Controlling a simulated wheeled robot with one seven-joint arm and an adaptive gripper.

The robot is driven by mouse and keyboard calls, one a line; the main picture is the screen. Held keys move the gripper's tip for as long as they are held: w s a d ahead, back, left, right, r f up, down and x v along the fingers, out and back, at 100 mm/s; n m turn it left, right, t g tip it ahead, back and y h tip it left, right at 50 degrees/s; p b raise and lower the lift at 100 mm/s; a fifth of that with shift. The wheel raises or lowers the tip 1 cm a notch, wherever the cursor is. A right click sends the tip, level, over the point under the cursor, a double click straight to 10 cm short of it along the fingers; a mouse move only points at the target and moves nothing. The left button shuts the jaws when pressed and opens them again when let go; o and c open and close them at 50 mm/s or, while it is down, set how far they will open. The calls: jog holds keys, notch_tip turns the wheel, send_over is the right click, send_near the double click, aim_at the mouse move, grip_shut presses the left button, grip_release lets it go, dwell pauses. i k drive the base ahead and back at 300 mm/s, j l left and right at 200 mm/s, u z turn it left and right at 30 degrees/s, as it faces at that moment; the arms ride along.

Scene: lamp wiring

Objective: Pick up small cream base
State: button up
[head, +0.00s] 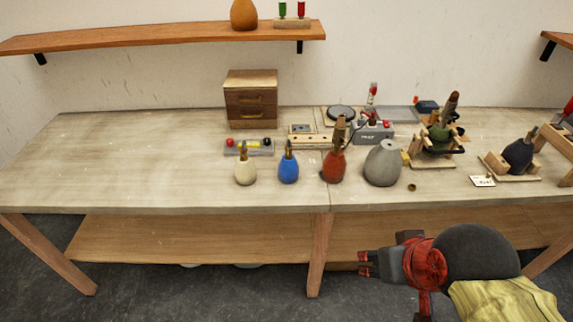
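The small cream base (245,172) is a rounded, vase-like body with a short brass-coloured fitting on top. It stands upright on the workbench (130,165), left of a small blue base (289,170), near the front edge. My gripper (366,263) is in front of the bench at the lower right, below the bench top in the picture. It points left and is well apart from the cream base. Nothing shows held in it, but its fingers are too small to tell open from shut.
A red base (334,167) and a larger grey base (382,165) stand to the right. A tray of coloured parts (249,147) lies behind the cream base, with a wooden drawer box (251,100) farther back. The bench's left side is clear. A shelf (160,36) hangs above.

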aim_at(245, 172)
jog(key=j+z, duration=0.25)
jog(key=j, duration=0.55)
jog(key=j+z, duration=0.3)
jog(key=j, duration=0.55)
